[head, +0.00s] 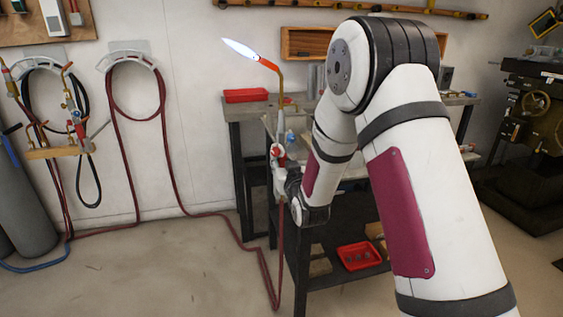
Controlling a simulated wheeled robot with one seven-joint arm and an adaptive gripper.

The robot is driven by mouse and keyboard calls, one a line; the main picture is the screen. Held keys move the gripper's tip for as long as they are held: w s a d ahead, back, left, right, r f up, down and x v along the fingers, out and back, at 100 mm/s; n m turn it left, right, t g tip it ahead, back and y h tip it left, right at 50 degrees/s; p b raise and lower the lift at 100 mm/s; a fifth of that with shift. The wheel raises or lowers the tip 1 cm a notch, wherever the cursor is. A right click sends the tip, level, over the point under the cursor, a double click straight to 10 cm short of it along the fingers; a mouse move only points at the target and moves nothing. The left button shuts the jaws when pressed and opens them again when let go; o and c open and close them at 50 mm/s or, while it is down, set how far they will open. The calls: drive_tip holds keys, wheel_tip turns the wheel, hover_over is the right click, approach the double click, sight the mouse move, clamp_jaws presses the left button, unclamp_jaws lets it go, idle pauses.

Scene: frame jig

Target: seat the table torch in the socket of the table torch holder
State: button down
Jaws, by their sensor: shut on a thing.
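The table torch (280,92) stands roughly upright in my gripper, with a bent brass neck, an orange-red tip and a pale flame pointing up and left. A dark red hose hangs from its lower end to the floor. My gripper (279,172) is shut on the torch's handle, in front of the workbench's left part. I cannot make out the table torch holder or its socket for sure; my arm and the torch cover much of the bench top.
The dark workbench (246,112) carries a red tray (246,95); another red bin (358,256) is on its lower shelf. Hoses hang at left above a wooden wall rack (52,153) with another torch. A grey cylinder (27,205) stands far left. A machine (530,115) stands right.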

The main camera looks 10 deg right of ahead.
drive_tip(key=shift+f+b, duration=0.45)
drive_tip(key=shift+b, duration=0.15)
idle(0.7)
drive_tip(key=c, duration=1.2)
unclamp_jaws()
drive_tip(key=shift+f, duration=0.15)
drive_tip(key=shift+s, duration=0.15)
drive_tip(key=s, duration=1.1)
drive_tip(key=shift+s+d, duration=0.1)
drive_tip(key=shift+s, duration=0.3)
drive_tip(key=shift+r, duration=0.2)
